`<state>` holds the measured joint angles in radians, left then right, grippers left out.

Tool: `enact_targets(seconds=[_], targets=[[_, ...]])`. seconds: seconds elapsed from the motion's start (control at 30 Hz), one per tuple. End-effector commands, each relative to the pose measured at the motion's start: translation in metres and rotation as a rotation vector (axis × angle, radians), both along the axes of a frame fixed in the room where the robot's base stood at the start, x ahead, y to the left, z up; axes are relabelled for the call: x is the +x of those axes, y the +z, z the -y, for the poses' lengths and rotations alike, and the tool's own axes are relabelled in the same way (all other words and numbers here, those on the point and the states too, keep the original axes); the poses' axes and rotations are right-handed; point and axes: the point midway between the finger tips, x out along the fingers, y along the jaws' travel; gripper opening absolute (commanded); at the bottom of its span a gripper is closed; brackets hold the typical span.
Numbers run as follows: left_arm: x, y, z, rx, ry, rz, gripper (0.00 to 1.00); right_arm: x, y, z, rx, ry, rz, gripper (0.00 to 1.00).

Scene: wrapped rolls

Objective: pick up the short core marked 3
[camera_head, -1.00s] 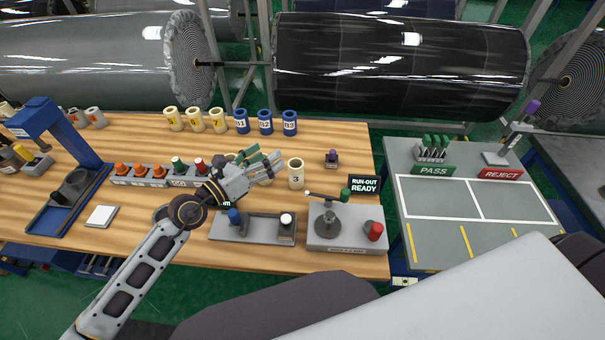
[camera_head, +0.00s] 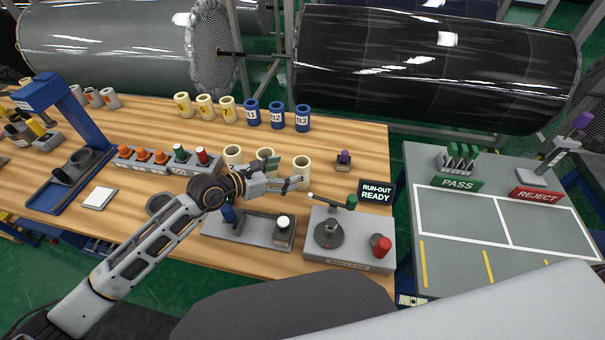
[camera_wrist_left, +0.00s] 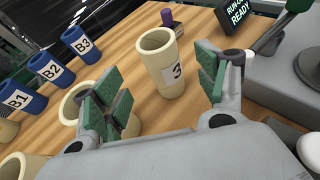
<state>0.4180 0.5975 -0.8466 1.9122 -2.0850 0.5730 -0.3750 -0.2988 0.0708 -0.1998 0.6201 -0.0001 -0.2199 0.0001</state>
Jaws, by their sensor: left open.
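The short core marked 3 (camera_head: 302,170) is a cream open-topped tube standing upright on the wooden bench. It also shows in the left wrist view (camera_wrist_left: 161,65), with its 3 label facing the camera. My left gripper (camera_head: 284,183) is open and empty, just left of and in front of the core in the head view. In the left wrist view its green-padded fingers (camera_wrist_left: 161,97) are spread, with the core beyond and between them, not gripped. Two more cream cores (camera_head: 233,156) (camera_head: 266,158) stand to the left, partly hidden by the gripper. My right gripper is not seen.
Blue cores B1, B2 and B3 (camera_head: 302,118) and several yellow-labelled cores (camera_head: 205,107) stand behind. A run-out fixture (camera_head: 345,240) with a lever and red knob is in front at right. A small purple-topped item (camera_head: 344,160) stands right of the core.

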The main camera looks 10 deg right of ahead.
Motion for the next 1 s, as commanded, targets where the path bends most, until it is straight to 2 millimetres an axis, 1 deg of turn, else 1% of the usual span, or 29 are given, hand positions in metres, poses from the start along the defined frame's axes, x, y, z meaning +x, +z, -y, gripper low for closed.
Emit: enact_targets(seconds=[0.13, 0.5, 1.0], targets=[[0.001, 0.0, 0.002, -0.001, 0.0, 0.0, 0.73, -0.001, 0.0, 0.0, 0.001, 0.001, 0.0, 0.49], [0.009, -0.007, 0.018, -0.002, 0.0, 0.0, 0.73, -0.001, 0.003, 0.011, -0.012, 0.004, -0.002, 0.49], [0.011, -0.009, 0.021, -0.002, 0.001, -0.001, 0.73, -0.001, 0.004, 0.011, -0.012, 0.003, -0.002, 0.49]])
